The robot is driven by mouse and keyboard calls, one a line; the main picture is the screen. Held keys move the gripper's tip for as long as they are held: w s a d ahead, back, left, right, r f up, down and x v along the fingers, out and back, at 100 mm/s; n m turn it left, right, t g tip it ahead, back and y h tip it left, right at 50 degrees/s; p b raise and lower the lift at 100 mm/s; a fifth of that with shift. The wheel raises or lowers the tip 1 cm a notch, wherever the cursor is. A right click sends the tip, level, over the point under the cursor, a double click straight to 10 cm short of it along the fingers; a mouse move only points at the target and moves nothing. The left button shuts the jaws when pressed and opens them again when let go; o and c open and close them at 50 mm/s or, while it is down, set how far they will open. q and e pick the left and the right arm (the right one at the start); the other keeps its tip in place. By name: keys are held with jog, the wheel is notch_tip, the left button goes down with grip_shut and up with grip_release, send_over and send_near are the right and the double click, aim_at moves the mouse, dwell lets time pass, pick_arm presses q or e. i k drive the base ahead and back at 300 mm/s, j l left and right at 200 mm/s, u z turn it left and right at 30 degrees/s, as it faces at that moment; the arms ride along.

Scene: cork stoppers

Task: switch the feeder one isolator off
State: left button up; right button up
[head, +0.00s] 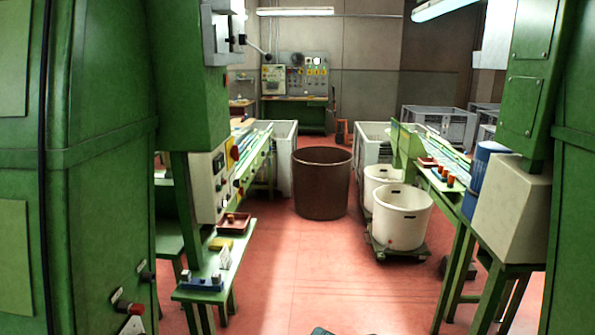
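A label reading feeder one cannot be made out, so I cannot tell which switch is its isolator. A yellow-and-red rotary switch (233,152) sits on the edge of a cream control box (208,186) at the left. A red-ended handle (130,308) sticks out low on the near left green machine (100,180). A grey electrical panel (315,70) with several coloured controls stands against the far wall; its switch positions are too small to read. Neither of my grippers is in view.
A red floor aisle (310,270) runs clear up the middle. A brown bin (322,183) stands in it farther off. White tubs (402,217) on a dolly stand to the right. A small green bench (215,285) juts in at left, and a green machine (575,150) borders the right.

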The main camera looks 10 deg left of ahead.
aim_at(236, 151)
jog(key=i, duration=1.75)
jog(key=i+u, duration=0.35)
jog(key=i+l, duration=0.05)
